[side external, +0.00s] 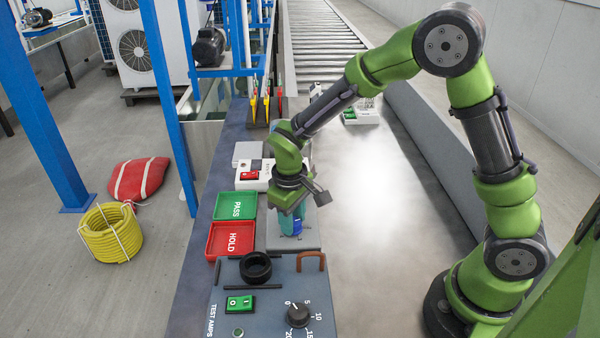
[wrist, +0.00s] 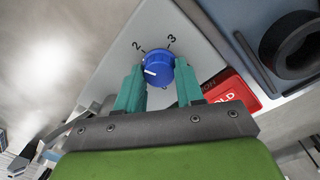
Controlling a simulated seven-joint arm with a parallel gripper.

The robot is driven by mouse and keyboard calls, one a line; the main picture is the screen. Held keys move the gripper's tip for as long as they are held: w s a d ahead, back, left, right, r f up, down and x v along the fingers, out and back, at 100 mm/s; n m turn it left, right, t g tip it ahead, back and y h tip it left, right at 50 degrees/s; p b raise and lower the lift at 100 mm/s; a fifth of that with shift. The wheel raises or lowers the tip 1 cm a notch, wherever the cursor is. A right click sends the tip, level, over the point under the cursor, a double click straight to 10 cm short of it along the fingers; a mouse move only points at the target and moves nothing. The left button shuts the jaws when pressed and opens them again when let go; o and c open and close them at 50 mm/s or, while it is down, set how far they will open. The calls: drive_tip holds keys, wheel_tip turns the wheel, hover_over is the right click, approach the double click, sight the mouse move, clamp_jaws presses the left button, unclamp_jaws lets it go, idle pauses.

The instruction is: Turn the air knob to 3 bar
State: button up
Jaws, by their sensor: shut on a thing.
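The blue air knob (wrist: 158,68) sits on a light grey panel (wrist: 190,25) in the wrist view. The figures 2 and 3 are printed beyond it. My gripper (wrist: 159,78) is shut on the knob, with one teal finger on each side. In the side external view my gripper (side external: 291,222) points down over the grey plate (side external: 306,237), and its fingers largely hide the knob there.
The red HOLD tray (side external: 216,240) and green PASS tray (side external: 222,209) lie left of my gripper. In front is a TEST AMPS panel (side external: 262,325) with a black dial (side external: 298,314), a green switch (side external: 240,304), a black ring (side external: 256,266) and a brown handle (side external: 311,257).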

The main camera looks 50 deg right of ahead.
drive_tip(key=m, duration=0.4)
drive_tip(key=shift+m, duration=0.3)
drive_tip(key=m, duration=0.4)
drive_tip(key=shift+m, duration=0.3)
drive_tip(key=m, duration=0.4)
drive_tip(key=shift+g, duration=0.3)
drive_tip(key=shift+d+m+y, duration=0.1)
drive_tip(key=shift+m+y, duration=0.2)
drive_tip(key=shift+m, duration=1.8)
drive_tip(key=o, duration=1)
drive_tip(key=shift+r, duration=0.15)
